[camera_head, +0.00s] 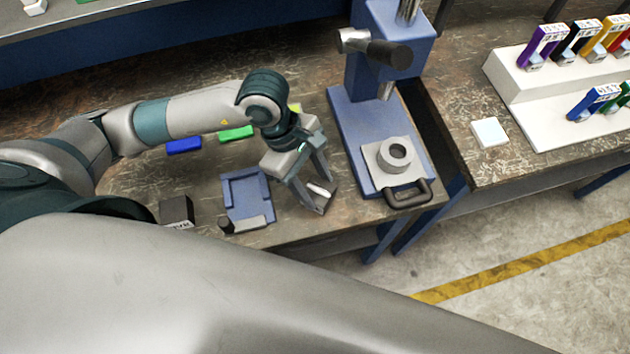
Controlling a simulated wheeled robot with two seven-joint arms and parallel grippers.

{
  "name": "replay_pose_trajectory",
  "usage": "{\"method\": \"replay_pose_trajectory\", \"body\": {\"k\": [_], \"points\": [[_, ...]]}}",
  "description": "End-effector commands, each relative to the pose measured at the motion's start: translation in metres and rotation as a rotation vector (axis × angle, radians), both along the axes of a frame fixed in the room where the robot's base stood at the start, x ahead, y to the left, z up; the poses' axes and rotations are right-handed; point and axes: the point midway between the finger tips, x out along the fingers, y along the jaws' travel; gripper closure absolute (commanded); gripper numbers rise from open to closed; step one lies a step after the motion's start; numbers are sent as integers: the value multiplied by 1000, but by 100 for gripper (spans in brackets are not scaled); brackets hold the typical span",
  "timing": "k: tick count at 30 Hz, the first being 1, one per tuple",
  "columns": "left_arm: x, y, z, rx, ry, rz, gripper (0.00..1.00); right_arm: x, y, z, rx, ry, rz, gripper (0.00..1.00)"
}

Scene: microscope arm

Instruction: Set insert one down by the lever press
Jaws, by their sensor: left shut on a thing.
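My left gripper (320,196) reaches down over the bench front, between the blue fixture and the lever press. It is shut on a small pale piece, likely insert one (317,188), which shows between the fingertips and is partly hidden by them. Whether the piece touches the bench I cannot tell. The blue lever press (354,130) stands just right of the gripper. It has a dark-gripped lever at the top and a grey block with a round ring on its base. My right gripper is not in view.
A blue fixture (233,203) lies left of the gripper, with a dark box (175,210) beside it. Blue (184,145) and green (236,133) blocks lie behind. A black handle (409,195) sticks out at the press's front. A white rack (545,85) stands on the right table.

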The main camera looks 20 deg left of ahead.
Motion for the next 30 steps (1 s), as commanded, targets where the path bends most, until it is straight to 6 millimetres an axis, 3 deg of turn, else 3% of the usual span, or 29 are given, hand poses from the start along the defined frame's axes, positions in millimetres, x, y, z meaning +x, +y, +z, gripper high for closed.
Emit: {"method": "replay_pose_trajectory", "body": {"k": [1, 2, 4, 20, 30], "points": [[1, -1, 0, -4, -3, -1, 100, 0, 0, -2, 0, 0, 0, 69], [0, 0, -1, 0, 0, 0, 49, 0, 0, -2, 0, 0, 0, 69], [0, 0, -1, 0, 0, 0, 35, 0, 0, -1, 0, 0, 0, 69], [1, 2, 5, -1, -3, 0, 35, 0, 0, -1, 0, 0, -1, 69], [6, 22, 52, 1, -7, 0, 35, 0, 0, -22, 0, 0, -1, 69]]}}
